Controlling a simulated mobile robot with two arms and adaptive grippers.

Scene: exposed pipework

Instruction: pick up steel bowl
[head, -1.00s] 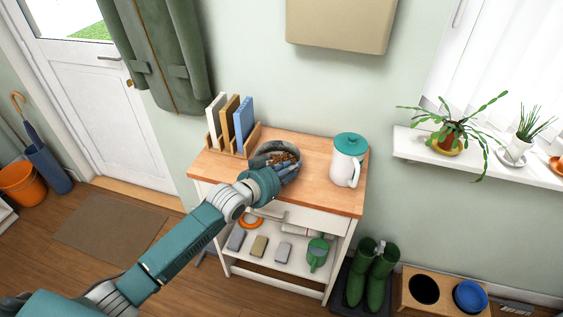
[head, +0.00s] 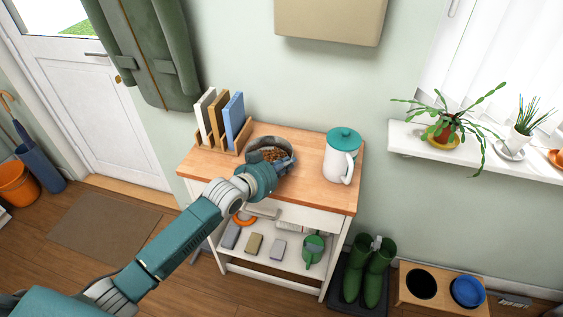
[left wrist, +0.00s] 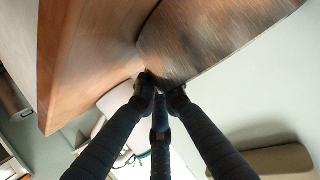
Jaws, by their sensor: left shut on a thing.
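The steel bowl (head: 253,145) holds brown pellets and is at the back of the wooden-topped cart, between the book rack and the white jug. My left gripper (head: 285,163) reaches it from the front and is shut on its near right rim. In the left wrist view, my left gripper's dark fingers (left wrist: 160,84) meet at the edge of the bowl (left wrist: 215,35), which fills the upper right and looks blurred. I cannot tell whether the bowl's base touches the cart top. The gripper hides the bowl's near side. My right gripper is in neither view.
The cart top (head: 315,193) is clear at its front right. The white jug with a teal lid (head: 341,157) stands to the right of the bowl. The rack with several books (head: 222,120) stands to its left. A beige wall box (head: 330,22) hangs above.

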